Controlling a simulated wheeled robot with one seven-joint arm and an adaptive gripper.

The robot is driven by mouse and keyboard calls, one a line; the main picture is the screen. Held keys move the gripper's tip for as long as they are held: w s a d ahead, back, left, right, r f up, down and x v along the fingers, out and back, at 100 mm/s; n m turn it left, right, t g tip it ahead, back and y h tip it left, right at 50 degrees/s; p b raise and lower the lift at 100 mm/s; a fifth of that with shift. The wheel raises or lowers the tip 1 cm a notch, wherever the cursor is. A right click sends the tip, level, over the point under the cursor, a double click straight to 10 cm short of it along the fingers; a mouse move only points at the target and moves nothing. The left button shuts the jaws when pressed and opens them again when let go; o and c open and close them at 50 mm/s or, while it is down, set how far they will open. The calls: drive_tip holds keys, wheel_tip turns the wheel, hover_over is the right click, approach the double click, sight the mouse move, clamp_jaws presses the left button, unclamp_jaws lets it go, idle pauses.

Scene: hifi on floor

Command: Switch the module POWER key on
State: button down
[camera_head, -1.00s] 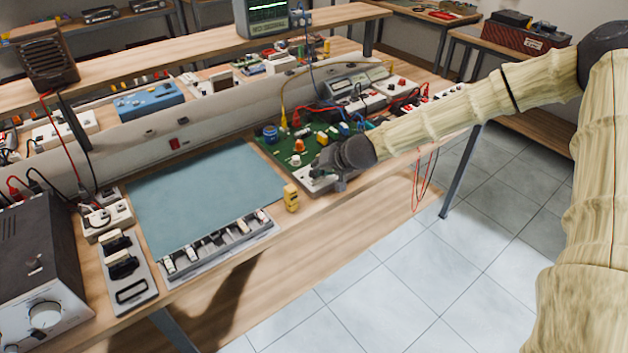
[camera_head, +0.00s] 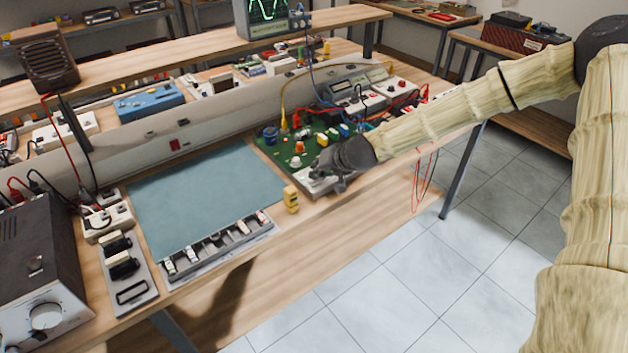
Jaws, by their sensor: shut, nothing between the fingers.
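The green circuit module (camera_head: 290,150) lies on the bench right of the blue-grey mat, with orange, white and blue parts on it. My gripper (camera_head: 324,184) is shut and empty, low over the front edge of this module. It is at a light grey strip there; I cannot tell whether it touches. I cannot make out the POWER key, and my gripper covers part of the front edge. The oscilloscope (camera_head: 267,14) on the shelf shows a tall green wave.
A small yellow block (camera_head: 291,199) stands just left of my gripper. The blue-grey mat (camera_head: 200,195) is bare, with a grey tray of tools (camera_head: 222,245) along its front. Wires and instruments crowd behind the module. Red leads (camera_head: 417,185) hang off the bench's right side.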

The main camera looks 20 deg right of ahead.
wheel_tip(320, 180, up, 6)
drive_tip(key=p, duration=0.4)
drive_tip(key=shift+p, duration=0.35)
idle(0.5)
